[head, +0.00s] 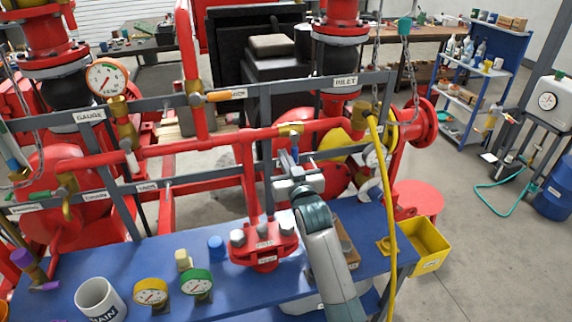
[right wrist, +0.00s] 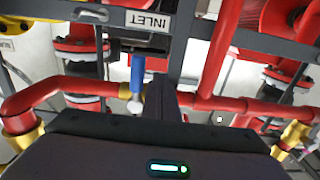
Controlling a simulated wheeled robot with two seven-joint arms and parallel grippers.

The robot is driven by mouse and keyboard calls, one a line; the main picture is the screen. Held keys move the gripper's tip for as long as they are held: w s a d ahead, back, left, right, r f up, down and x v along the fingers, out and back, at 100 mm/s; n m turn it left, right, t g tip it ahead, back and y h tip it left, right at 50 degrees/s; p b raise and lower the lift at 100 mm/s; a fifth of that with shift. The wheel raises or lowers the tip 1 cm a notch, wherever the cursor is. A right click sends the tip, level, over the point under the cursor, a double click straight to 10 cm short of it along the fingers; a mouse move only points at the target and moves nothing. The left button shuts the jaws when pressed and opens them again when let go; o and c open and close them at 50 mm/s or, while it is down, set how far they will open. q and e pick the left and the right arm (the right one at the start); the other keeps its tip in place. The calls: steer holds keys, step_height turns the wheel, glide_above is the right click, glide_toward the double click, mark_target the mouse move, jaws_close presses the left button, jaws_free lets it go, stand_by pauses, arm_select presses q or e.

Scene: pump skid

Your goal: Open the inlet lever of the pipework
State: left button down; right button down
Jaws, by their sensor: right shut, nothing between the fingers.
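The inlet lever has a blue handle (head: 295,154) on a brass valve body (head: 290,131) in the horizontal red pipe (head: 325,126). The handle stands across the pipe's run. In the right wrist view the blue handle (right wrist: 137,72) is just left of my dark fingers (right wrist: 165,92), below the INLET label (right wrist: 148,20). My right gripper (head: 296,170) is shut and empty, close to the handle's lower end in the head view. I cannot tell whether it touches the handle. My left gripper is not in view.
Grey frame rails with an INLET label (head: 346,82) run around the lever. A yellow hose (head: 386,200) hangs right of my right arm. Below is a blue bench (head: 130,262) with a red flange (head: 264,246), a mug (head: 98,298) and gauges. A yellow bin (head: 430,250) is at right.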

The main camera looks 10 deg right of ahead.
steer(key=w+d+r+p, duration=0.1)
steer(key=d, duration=0.8)
steer(key=shift+r+p, duration=0.15)
steer(key=shift+p, duration=0.15)
stand_by(1.4)
stand_by(0.3)
steer(key=s+p, duration=0.3)
steer(key=s, duration=0.6)
steer(key=shift+d, duration=0.15)
stand_by(0.3)
